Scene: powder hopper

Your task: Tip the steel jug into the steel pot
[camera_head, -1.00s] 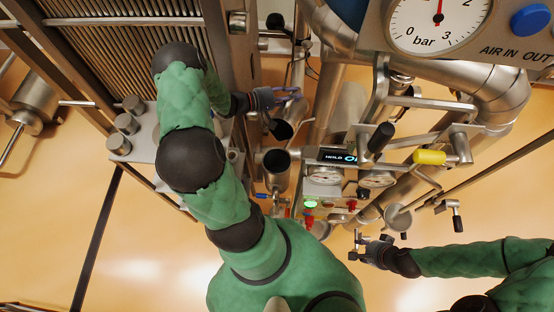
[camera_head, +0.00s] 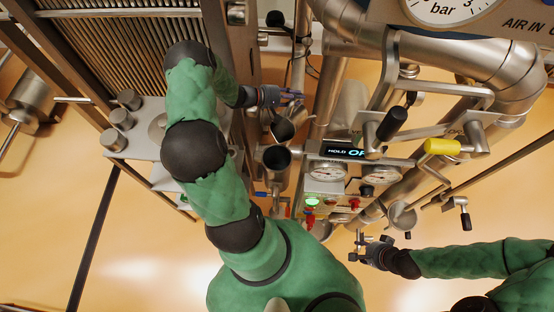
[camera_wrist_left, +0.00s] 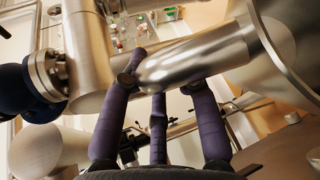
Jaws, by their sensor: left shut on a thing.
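My left gripper (camera_head: 284,97) is shut on the steel jug (camera_head: 283,129) in the head view. The jug's dark mouth faces toward me, tilted, just above the steel pot (camera_head: 275,159) in the picture. The pot's round dark opening is visible, and its body is partly hidden. I cannot tell whether jug and pot touch. In the left wrist view, purple fingers (camera_wrist_left: 158,95) close around a shiny steel cylinder, the jug (camera_wrist_left: 200,58). No contents show in either vessel. My right gripper (camera_head: 366,248) looks open and empty, low and to the right.
Thick steel pipes (camera_head: 470,62) fill the upper right. A ribbed metal frame (camera_head: 128,50) stands at left.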

